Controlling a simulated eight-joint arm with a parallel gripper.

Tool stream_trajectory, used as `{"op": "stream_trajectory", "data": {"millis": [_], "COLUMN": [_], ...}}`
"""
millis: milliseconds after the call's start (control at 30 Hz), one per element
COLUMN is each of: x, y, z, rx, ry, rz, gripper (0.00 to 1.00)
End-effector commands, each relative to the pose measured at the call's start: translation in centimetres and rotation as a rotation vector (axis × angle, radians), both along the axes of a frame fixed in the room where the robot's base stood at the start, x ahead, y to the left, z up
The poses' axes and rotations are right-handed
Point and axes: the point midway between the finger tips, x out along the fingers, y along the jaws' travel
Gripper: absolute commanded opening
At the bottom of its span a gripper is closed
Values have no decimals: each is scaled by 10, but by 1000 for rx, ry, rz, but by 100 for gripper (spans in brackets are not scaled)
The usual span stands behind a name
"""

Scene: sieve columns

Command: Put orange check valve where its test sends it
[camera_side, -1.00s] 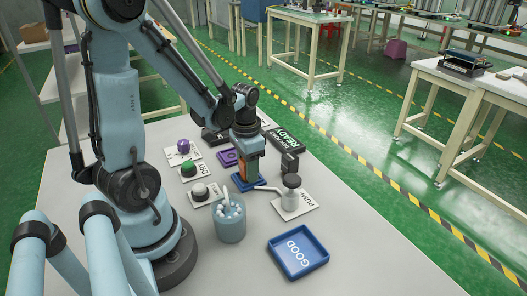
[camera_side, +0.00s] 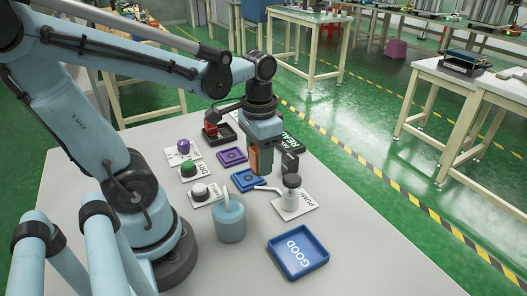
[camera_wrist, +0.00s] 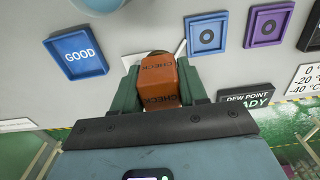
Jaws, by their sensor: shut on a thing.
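The orange check valve (camera_side: 253,162) is between the fingers of my gripper (camera_side: 262,160), held above the table near the blue square fixture (camera_side: 247,180). In the wrist view the orange block (camera_wrist: 160,85), marked CHECK, sits between two green fingers (camera_wrist: 160,90) that touch its sides. The blue fixture (camera_wrist: 207,32) looks empty, with a ring at its centre. The blue GOOD tray (camera_side: 298,252) stands empty at the table's front; it also shows in the wrist view (camera_wrist: 75,68).
A pump (camera_side: 292,200) with a spout stands just right of the fixture. A blue cup (camera_side: 229,222) is in front. A purple fixture (camera_side: 231,157), a dark tray with a red thing (camera_side: 213,130) and a READY display (camera_wrist: 247,98) are behind. Knobs (camera_side: 188,168) line the left.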

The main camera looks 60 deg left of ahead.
Motion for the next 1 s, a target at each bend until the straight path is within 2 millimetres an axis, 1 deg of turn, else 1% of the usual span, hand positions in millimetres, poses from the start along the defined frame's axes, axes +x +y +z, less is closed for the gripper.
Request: {"op": "stream_trajectory", "data": {"millis": [33,100,267,333,467,600,700,800,900,967,1000], "x": [-1,-2,-3,0,18,46,63,75,77,73,67], "y": [-8,-17,-29,-32,-35,-36,-37,-38,-38,-37,-37], "z": [5,10,18,22,37,55,65,72,74,71,68], "rx": [0,0,0,0,0,0,0,0,0,0,0], "ry": [0,0,0,0,0,-1,-1,-1,-1,-1,-1], "rz": [-6,-5,-2,-1,1,1,1,2,2,2,2], "gripper": [4,4,4,4,4,4,4,4,4,4,4]}}
